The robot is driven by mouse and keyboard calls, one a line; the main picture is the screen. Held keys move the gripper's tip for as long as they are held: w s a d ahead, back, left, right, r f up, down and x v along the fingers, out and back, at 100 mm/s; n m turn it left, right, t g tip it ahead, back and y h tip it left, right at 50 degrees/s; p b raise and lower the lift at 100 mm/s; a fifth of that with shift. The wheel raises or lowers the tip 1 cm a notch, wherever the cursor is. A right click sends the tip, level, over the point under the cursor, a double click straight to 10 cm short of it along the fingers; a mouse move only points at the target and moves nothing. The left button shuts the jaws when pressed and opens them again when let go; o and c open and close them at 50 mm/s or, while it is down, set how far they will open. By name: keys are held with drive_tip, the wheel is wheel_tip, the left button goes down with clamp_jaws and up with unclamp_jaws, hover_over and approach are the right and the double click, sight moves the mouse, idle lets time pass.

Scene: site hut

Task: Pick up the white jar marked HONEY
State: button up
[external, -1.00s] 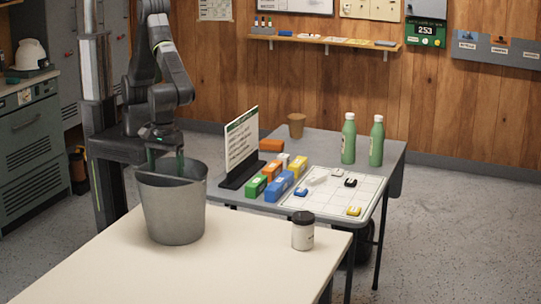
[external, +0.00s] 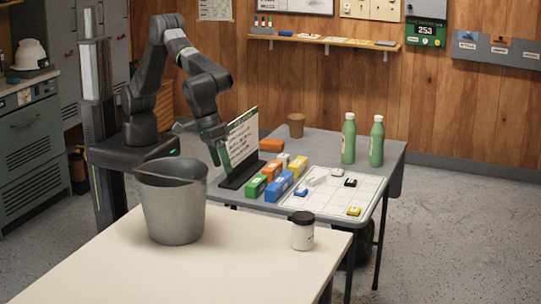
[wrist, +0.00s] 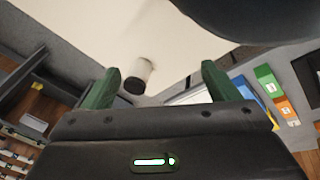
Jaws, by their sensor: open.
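A white jar (external: 302,236) with a black lid stands upright near the right end of the cream table; its marking is too small to read. In the wrist view the jar (wrist: 145,70) shows beyond and between my green fingertips, with its dark lid towards me. My gripper (external: 216,158) is open and empty, in the air beside the upright sign and behind the bucket, well apart from the jar. In the wrist view the open fingers of my gripper (wrist: 160,85) stand wide apart.
A grey bucket (external: 172,215) stands on the cream table (external: 240,275), left of the jar. Behind, a grey table holds a sign (external: 242,142), coloured boxes (external: 279,187), a white grid board (external: 330,205), green bottles (external: 348,140) and a brown cup (external: 296,124). The table around the jar is clear.

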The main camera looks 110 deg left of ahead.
drive_tip(key=w+a+m+t+y+b, duration=0.1)
drive_tip(key=w+a+m+t+b, duration=0.35)
drive_tip(key=w, duration=1.05)
drive_tip(key=m+g+p, duration=0.2)
drive_tip(key=m, duration=0.1)
approach(294, 215)
drive_tip(key=shift+t, duration=0.25)
drive_tip(key=x, duration=0.4)
drive_tip(key=p+x, duration=0.1)
drive_tip(key=x, duration=0.1)
drive_tip(key=shift+w+a+r, duration=0.15)
drive_tip(key=shift+w+a, duration=0.05)
drive_tip(key=shift+a, duration=0.15)
drive_tip(key=shift+w+f, duration=0.35)
drive_tip(key=shift+f, duration=0.25)
drive_tip(key=f, duration=0.1)
drive_tip(key=w+f+p, duration=0.1)
drive_tip(key=f, duration=0.1)
drive_tip(key=shift+w+d+f, duration=0.1)
drive_tip(key=shift+w+f, duration=0.05)
drive_tip(key=shift+f, duration=0.15)
drive_tip(key=shift+w+f+p, duration=0.3)
drive_tip(key=shift+f, duration=0.25)
drive_tip(key=c, duration=1.3)
